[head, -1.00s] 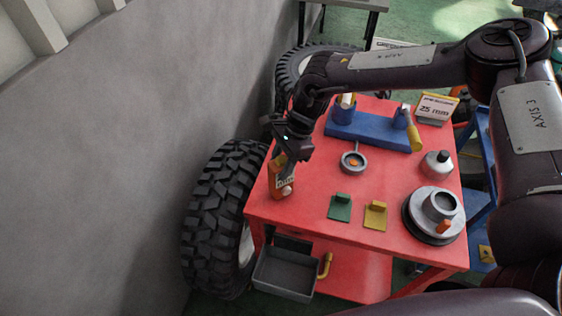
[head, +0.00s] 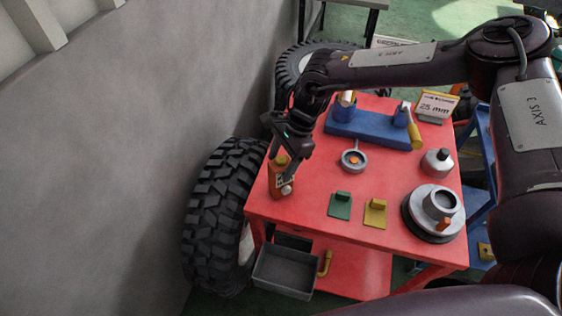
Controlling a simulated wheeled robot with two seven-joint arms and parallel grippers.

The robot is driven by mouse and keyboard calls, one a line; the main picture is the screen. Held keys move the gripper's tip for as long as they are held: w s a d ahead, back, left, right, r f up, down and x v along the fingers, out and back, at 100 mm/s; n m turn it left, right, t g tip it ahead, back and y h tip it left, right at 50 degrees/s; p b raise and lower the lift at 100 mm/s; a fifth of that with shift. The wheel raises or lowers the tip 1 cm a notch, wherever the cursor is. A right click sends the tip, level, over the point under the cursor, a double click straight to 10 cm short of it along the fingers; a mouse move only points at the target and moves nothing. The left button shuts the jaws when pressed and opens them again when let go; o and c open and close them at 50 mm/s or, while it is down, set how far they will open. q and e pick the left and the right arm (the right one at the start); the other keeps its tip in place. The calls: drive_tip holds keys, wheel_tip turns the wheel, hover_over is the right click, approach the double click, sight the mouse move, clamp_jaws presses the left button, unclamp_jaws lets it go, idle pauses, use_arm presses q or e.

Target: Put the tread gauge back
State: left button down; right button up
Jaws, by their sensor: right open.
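My right gripper (head: 287,160) is open, close above and beside the device's top. The dark fingers overlap it in the picture, and I cannot tell whether they touch it. My left gripper is not in view.
A blue block with holders (head: 368,128), a grey ring-shaped dish (head: 353,159), green (head: 340,206) and yellow (head: 375,213) brackets, a dark-capped container (head: 437,163) and a grey hub (head: 436,210) stand on the table. A tyre (head: 218,215) stands left.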

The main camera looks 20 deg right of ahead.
drive_tip(key=b+v, duration=0.2)
drive_tip(key=v, duration=0.9)
drive_tip(key=shift+r+b, duration=0.2)
drive_tip(key=shift+b, duration=0.15)
drive_tip(key=shift+d, duration=0.1)
